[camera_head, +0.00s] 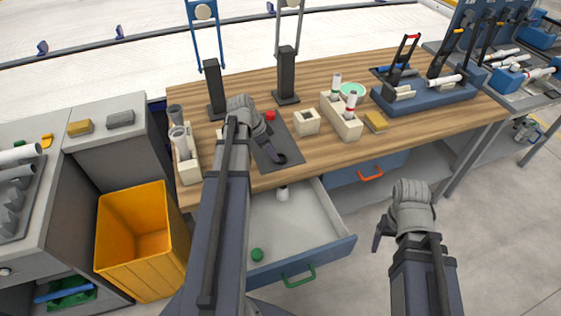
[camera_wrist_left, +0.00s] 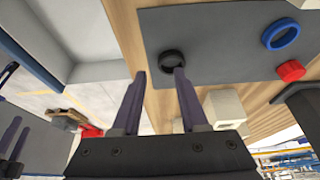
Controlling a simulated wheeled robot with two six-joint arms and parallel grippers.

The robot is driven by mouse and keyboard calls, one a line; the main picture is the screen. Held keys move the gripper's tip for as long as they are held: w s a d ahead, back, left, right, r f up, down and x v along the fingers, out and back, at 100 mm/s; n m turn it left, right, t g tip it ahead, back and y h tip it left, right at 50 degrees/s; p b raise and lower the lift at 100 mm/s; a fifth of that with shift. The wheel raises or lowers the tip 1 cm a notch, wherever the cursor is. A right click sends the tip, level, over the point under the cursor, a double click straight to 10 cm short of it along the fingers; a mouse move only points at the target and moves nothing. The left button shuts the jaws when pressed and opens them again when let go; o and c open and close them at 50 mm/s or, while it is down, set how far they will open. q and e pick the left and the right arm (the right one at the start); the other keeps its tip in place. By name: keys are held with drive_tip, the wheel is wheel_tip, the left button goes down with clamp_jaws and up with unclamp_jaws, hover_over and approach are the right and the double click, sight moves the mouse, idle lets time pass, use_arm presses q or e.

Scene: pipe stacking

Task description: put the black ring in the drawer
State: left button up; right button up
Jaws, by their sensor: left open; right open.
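The black ring (camera_wrist_left: 163,61) lies on the dark grey mat (camera_wrist_left: 215,50), near the mat's edge, in the left wrist view. My left gripper (camera_wrist_left: 160,74) is open, its fingertips close to the ring. The right-hand finger in that view partly overlaps the ring; I cannot tell whether they touch. In the head view my left gripper (camera_head: 279,157) is over the mat (camera_head: 290,144), and the ring is not clear there. The drawer (camera_head: 315,223) is pulled open below the table. My right gripper (camera_head: 380,232) is open and empty, right of the drawer.
A blue ring (camera_wrist_left: 281,34) and a red cap (camera_wrist_left: 290,71) are also on the mat. Cream blocks (camera_head: 306,122) stand on the table, and a yellow bin (camera_head: 141,240) stands left of the drawer.

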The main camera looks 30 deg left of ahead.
sight(282, 161)
use_arm(q)
drive_tip(key=b+x, duration=0.4)
drive_tip(key=x, duration=0.1)
drive_tip(key=shift+w+d, duration=0.25)
drive_tip(key=shift+w, duration=0.15)
clamp_jaws()
idle(0.4)
